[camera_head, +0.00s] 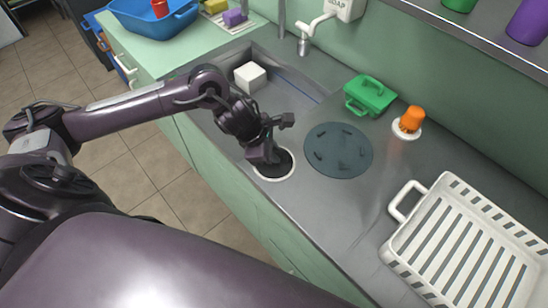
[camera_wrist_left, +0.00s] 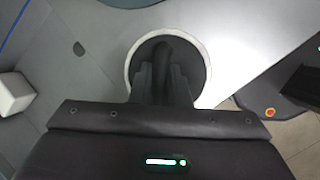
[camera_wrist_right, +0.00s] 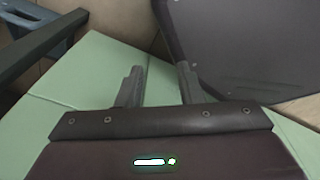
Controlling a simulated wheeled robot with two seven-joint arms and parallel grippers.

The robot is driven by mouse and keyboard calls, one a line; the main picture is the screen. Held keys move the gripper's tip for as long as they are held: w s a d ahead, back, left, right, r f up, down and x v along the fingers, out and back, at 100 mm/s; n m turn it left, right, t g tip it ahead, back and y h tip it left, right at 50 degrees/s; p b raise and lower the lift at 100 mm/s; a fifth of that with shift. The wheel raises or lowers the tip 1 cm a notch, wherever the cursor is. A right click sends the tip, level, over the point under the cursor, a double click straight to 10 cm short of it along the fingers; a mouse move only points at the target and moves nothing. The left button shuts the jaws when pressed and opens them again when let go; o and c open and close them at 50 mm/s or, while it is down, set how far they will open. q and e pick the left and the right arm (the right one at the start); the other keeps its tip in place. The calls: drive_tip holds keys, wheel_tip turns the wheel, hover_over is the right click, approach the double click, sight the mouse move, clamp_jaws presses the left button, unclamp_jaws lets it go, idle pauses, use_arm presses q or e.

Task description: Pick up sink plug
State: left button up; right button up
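The sink plug (camera_wrist_left: 193,62) is a dark round disc with a white rim and a dark raised handle. In the head view the plug (camera_head: 286,165) lies at the counter's front edge, partly hidden by my left gripper (camera_head: 268,152). In the left wrist view my left gripper (camera_wrist_left: 162,72) has its fingers close together on both sides of the handle, and they appear to be shut on it. The plug looks flat on the metal surface. My right gripper (camera_wrist_right: 160,70) is open and empty in the right wrist view; it is not visible in the head view.
A dark round slotted disc (camera_head: 338,150) lies right of the plug. Behind are a green handled box (camera_head: 370,95), an orange-topped item (camera_head: 411,120) and a faucet (camera_head: 305,40). A white cube (camera_head: 250,76) is in the sink. A white rack (camera_head: 465,245) stands right.

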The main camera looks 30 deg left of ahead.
use_arm(q)
clamp_jaws()
